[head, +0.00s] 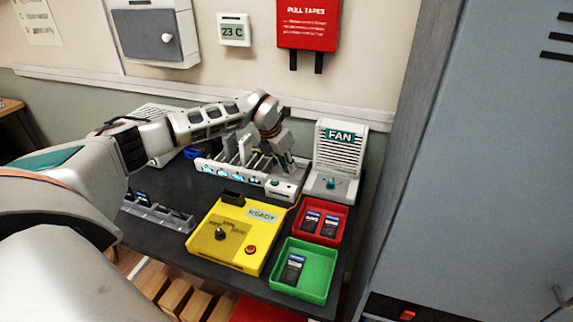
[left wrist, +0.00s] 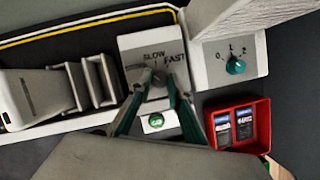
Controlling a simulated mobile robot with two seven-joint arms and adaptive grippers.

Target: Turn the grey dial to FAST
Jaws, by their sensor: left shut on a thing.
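The grey dial (left wrist: 158,88) sits on a light panel (left wrist: 135,42) marked SLOW on the left and FAST on the right, in the left wrist view. My left gripper (left wrist: 159,82) is shut on the dial, with one finger on each side of it. The fingers partly cover the dial, so I cannot tell for sure where its pointer stands. In the head view my left gripper (head: 284,166) reaches down at the right end of the white rack (head: 208,165) and hides the dial. My right gripper is not in view.
A green GO button (left wrist: 156,121) lies just below the dial. The fan (head: 338,150) with its teal knob (left wrist: 236,67) stands close on the right. In front are a red tray (head: 342,230), a green tray (head: 322,288) and a yellow READY box (head: 205,245).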

